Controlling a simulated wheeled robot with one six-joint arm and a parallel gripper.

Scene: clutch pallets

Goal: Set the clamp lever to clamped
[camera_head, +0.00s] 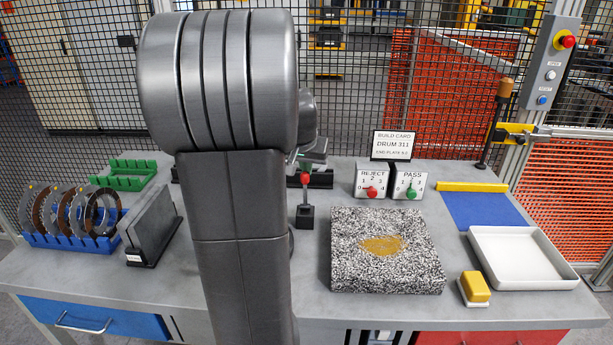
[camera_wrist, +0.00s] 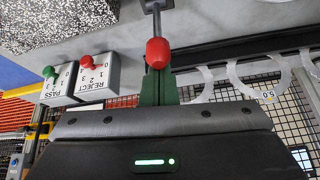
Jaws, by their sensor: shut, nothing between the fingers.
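The clamp lever has a red knob (camera_head: 305,178) on a grey stem, rising from a small dark base on the bench, just right of my arm. In the wrist view its red knob (camera_wrist: 158,52) is at the centre, with the stem running to the top edge. My gripper (camera_wrist: 158,82) shows there as green fingers shut together, empty. The fingertips appear right at the knob; whether they touch it I cannot tell. In the head view, my gripper is partly hidden behind my arm, close to the knob. The lever's set position cannot be read.
REJECT (camera_head: 370,182) and PASS (camera_head: 408,183) dial boxes stand right of the lever. A speckled block (camera_head: 350,265), a white tray (camera_head: 520,282) and a yellow-topped block (camera_head: 475,287) lie to the right. A blue rack (camera_head: 60,241) of rings and a dark upright plate (camera_head: 153,228) stand left.

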